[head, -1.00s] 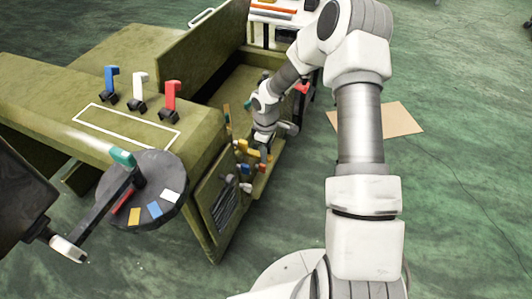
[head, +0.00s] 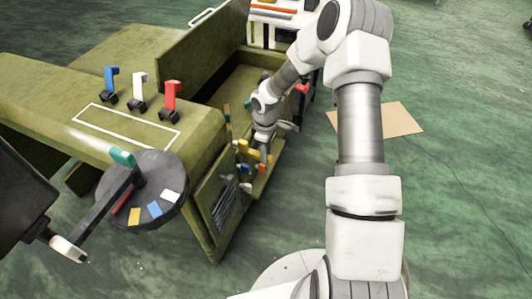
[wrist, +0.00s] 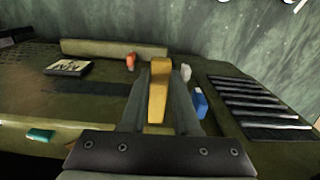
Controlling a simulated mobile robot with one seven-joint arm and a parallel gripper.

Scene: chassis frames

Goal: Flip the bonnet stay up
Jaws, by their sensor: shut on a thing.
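A yellow upright bar (wrist: 157,92) stands between the two dark fingers of my gripper (wrist: 159,100) in the wrist view. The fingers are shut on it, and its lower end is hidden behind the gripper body. It looks like the stay, though no label shows. In the head view my gripper (head: 265,153) is low at the right end of the olive green chassis (head: 203,146), among small yellow, red and blue parts. There the fingertips and their contact are too small to make out.
Near the bar stand an orange-red peg (wrist: 131,62), a white peg (wrist: 186,73) and a blue block (wrist: 200,102). A black slatted grille (wrist: 258,104) lies to the right. Blue, white and red levers and a round dark dial (head: 150,205) sit on the chassis.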

